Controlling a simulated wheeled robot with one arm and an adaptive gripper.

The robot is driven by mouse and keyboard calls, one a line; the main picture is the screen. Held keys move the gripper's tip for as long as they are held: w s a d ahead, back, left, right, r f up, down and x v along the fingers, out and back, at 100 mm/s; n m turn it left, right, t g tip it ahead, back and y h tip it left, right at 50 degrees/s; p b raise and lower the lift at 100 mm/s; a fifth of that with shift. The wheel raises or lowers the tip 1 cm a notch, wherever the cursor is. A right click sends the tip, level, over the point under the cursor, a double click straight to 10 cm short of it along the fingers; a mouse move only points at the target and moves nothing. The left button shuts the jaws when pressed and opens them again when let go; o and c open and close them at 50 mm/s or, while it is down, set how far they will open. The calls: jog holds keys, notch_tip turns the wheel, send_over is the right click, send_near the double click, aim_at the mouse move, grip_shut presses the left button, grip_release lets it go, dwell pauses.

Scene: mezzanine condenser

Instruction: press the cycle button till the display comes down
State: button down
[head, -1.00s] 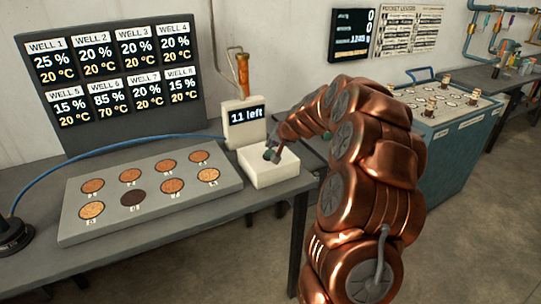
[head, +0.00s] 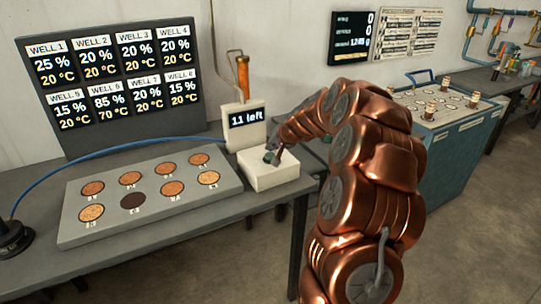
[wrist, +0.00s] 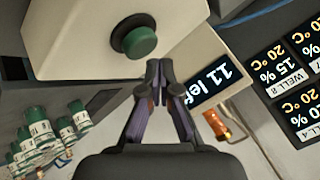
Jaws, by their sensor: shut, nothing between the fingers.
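The cycle button is a green round cap (wrist: 139,41) on a dark collar, set on a white box (head: 262,176) at the right end of the bench. The small display (head: 246,118) behind the box reads "11 left"; it also shows upside down in the wrist view (wrist: 210,88). My gripper (wrist: 158,66) is shut and empty. In the wrist view its fingertips are just beside the button, apart from the cap in the picture; the exact gap cannot be told. In the head view my gripper (head: 273,156) is over the box top and partly hides the button.
A tray of wells (head: 150,194) lies left of the box, below a large board of well readings (head: 110,85). A blue hose (head: 90,150) runs behind the tray. An orange-handled tube (head: 242,75) stands behind the display. A teal cabinet (head: 455,150) stands right.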

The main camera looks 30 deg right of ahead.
aim_at(271, 155)
jog(key=shift+f, duration=0.1)
jog(key=shift+f+b, duration=0.35)
jog(key=shift+b, duration=0.1)
jog(key=shift+f+b, duration=0.45)
jog(key=shift+f, duration=0.15)
dwell(1.1)
jog(key=shift+r, duration=0.1)
jog(key=shift+r+p, duration=0.4)
jog(key=shift+r, duration=0.55)
jog(key=shift+r, duration=0.1)
jog(key=shift+r+p, duration=1.1)
jog(key=shift+r, duration=1.35)
